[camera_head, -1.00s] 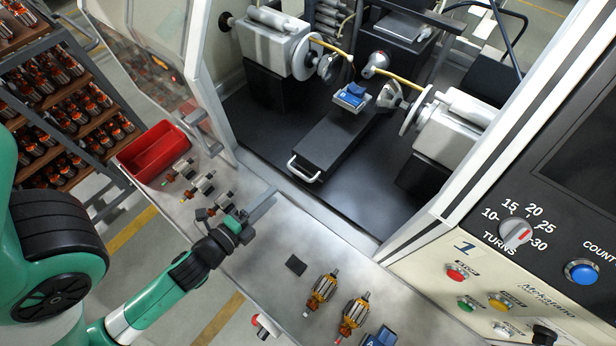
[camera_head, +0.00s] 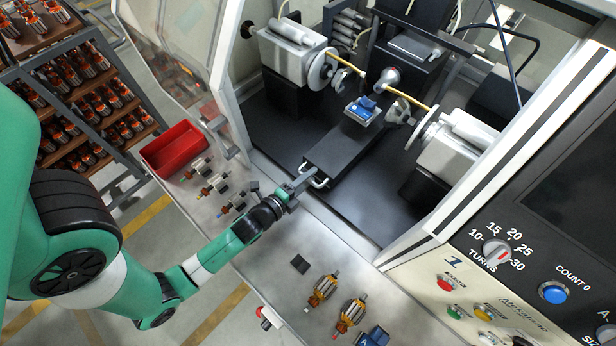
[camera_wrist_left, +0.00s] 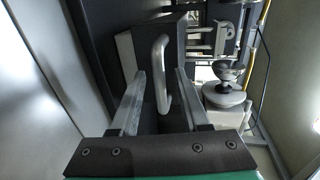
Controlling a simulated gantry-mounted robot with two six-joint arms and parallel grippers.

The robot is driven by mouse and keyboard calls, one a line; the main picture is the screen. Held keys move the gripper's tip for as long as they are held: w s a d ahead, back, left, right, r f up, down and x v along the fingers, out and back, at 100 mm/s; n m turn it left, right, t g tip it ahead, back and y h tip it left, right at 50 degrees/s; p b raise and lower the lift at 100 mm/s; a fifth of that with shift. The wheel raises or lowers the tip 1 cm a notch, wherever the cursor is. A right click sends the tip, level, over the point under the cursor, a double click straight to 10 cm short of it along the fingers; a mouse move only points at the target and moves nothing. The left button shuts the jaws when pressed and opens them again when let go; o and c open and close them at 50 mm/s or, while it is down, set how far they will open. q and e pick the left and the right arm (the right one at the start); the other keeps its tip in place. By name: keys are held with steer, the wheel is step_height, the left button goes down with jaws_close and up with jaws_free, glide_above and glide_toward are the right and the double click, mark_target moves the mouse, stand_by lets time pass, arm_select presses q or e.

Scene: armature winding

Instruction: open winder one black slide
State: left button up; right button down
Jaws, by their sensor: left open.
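The black slide (camera_head: 338,148) of winder one lies on the dark floor of the machine. Its light metal handle (camera_head: 322,183) is at the front end. A blue fixture (camera_head: 361,110) sits on its far end. My left gripper (camera_head: 304,181) is at the handle. In the left wrist view the gripper (camera_wrist_left: 161,72) is open, with one finger on each side of the handle (camera_wrist_left: 160,62). A gap shows on both sides, so the fingers appear apart from it. My right gripper is not in view.
A red bin (camera_head: 175,148) and several small armatures stand on the grey table at left. Copper-wound armatures (camera_head: 350,314) and a blue part (camera_head: 374,337) lie at its front. Winder heads (camera_head: 292,52) flank the slide. The control panel (camera_head: 500,290) is at right.

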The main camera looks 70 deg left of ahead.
arm_select(q)
jaws_close()
stand_by(1.3)
